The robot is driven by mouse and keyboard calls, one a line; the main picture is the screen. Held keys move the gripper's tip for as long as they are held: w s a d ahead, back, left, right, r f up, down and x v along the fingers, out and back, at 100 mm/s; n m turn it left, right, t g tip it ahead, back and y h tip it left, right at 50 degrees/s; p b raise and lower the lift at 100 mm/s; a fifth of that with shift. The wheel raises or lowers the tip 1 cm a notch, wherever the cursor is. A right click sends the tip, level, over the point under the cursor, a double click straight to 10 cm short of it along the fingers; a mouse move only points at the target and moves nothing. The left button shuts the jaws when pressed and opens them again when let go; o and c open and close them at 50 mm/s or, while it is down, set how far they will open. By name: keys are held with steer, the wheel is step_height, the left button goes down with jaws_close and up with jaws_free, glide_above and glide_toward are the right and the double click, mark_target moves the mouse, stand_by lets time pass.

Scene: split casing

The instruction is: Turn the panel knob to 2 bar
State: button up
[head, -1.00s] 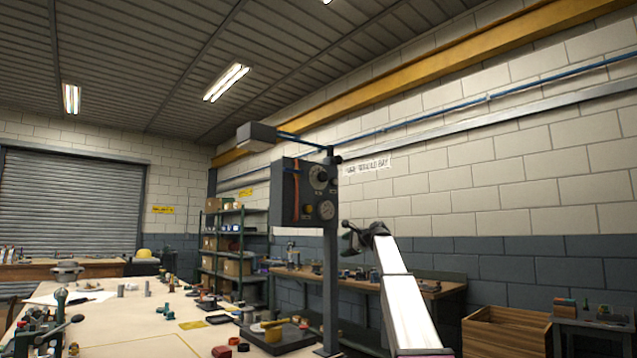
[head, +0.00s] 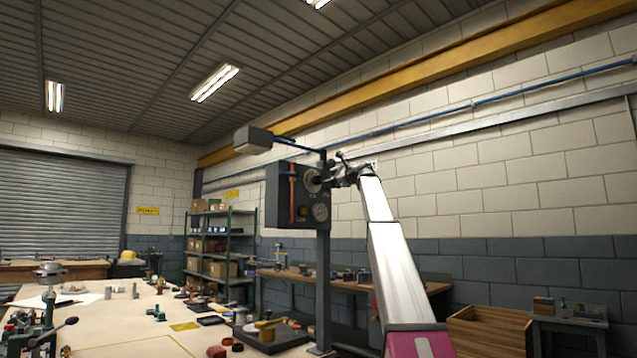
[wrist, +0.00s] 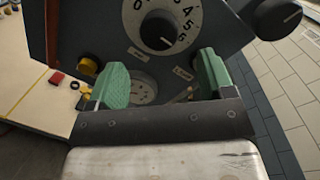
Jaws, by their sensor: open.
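The dark panel (head: 282,205) stands on a post above the bench and holds a numbered dial. The black knob (wrist: 159,30) sits at the middle of the white dial (wrist: 188,14), where 0, 4, 5 and 6 can be made out in part. Its white mark points to the lower right, near the 5 and 6. My gripper (wrist: 153,85) is open, with its green fingers apart just below the dial and nothing between them. In the head view my gripper (head: 340,175) is at the panel's right side and partly hides the dial (head: 313,180).
A gauge (head: 320,212) sits low on the panel, partly behind my fingers in the wrist view. A second dark knob (wrist: 278,17) sticks out at the upper right. A yellow button (wrist: 88,65) is at the left. The bench (head: 130,325) below carries many small parts.

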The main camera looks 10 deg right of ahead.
mark_target(319, 180)
steer(key=x, duration=0.7)
steer(key=shift+w, duration=0.1)
steer(key=shift+c, duration=0.2)
steer(key=c, duration=0.9)
